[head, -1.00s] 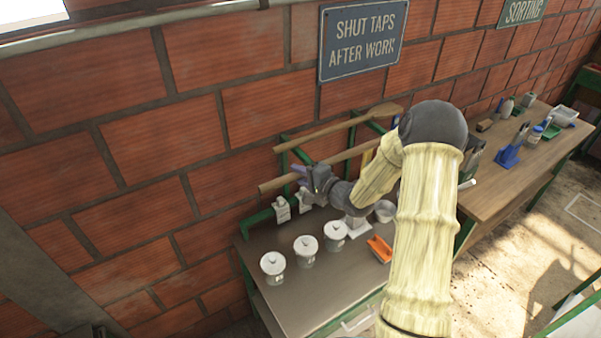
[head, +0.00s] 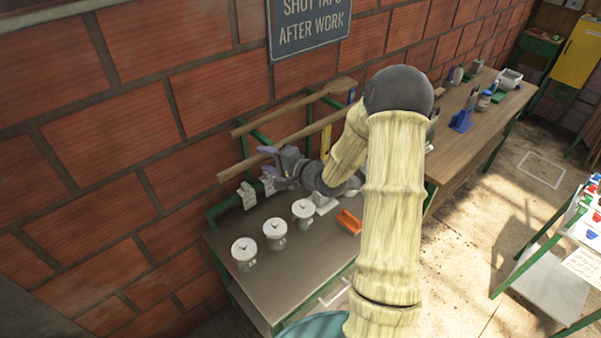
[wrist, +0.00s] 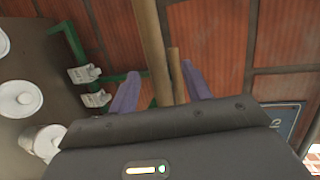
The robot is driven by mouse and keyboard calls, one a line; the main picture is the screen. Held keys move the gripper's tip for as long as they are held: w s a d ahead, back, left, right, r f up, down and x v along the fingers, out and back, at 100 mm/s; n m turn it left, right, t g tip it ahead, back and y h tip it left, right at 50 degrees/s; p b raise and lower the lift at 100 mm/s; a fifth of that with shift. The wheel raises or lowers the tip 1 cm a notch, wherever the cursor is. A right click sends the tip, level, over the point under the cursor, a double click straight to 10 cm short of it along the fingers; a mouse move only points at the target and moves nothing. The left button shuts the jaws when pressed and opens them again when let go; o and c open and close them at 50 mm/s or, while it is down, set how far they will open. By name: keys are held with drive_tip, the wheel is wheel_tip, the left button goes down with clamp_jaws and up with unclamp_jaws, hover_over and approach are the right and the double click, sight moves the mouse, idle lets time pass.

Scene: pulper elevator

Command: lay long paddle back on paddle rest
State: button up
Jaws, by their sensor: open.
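Two long wooden poles lie slanting along the brick wall on the green rest (head: 261,138). The upper pole (head: 285,112) ends wider at the right. The lower pole (head: 236,170) reaches further left. I cannot tell for sure which is the long paddle. My gripper (head: 267,165) is open at the lower pole, its purple fingers pointing left. In the wrist view the fingers of my gripper (wrist: 160,88) are spread on either side of the poles. The longer-looking pole (wrist: 151,40) runs out of the top of that view; the other (wrist: 174,75) ends lower. Contact is not clear.
Several white lidded pots (head: 275,232) and an orange tray (head: 348,221) stand on the table (head: 290,285) below. White taps (head: 248,195) sit on a green pipe at the wall. A wooden bench (head: 455,135) with tools continues right.

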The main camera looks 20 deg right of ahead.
drive_tip(key=b+v, duration=0.3)
drive_tip(key=v, duration=1.1)
drive_tip(key=shift+f, duration=0.1)
